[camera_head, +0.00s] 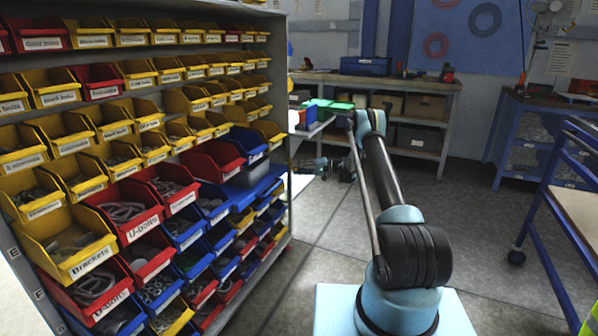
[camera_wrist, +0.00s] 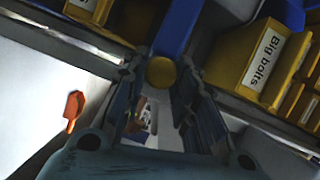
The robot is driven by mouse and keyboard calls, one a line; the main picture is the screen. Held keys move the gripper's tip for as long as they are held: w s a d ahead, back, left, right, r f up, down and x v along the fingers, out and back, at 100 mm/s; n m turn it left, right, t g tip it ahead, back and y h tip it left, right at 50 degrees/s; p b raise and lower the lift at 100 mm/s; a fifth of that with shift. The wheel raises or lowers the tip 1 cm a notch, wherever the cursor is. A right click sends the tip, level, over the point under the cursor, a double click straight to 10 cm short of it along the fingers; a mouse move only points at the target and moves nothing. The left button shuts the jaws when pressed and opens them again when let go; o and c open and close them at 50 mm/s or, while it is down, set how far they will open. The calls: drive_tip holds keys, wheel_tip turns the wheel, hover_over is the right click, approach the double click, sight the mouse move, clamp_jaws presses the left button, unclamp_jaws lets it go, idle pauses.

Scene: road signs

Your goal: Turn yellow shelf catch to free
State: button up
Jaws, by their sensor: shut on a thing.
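The yellow catch (camera_wrist: 161,73) shows in the wrist view as a round yellow end between my two finger tips. A blue bar (camera_wrist: 176,28) runs up from it, away from my palm. My gripper (camera_wrist: 160,78) is shut on the yellow catch, with one dark finger on each side. The fingers hide its sides, and I cannot tell which way it is turned.
In the wrist view a yellow bin labelled "Big bolts" (camera_wrist: 262,62) sits right of my fingers. An orange item (camera_wrist: 73,109) lies at left. In the head view a rack of bins (camera_head: 92,180) fills the left, and a blue trolley (camera_head: 545,205) stands right. Floor between is clear.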

drive_tip(key=shift+w+d+f+m+y, duration=0.15)
drive_tip(key=shift+m+y, duration=0.35)
drive_tip(key=shift+m, duration=0.5)
drive_tip(key=o, duration=1)
drive_tip(key=shift+o, duration=0.2)
drive_tip(key=d, duration=1.2)
drive_tip(key=shift+w+f, duration=0.15)
drive_tip(key=shift+w, duration=0.05)
drive_tip(key=shift+a, duration=0.1)
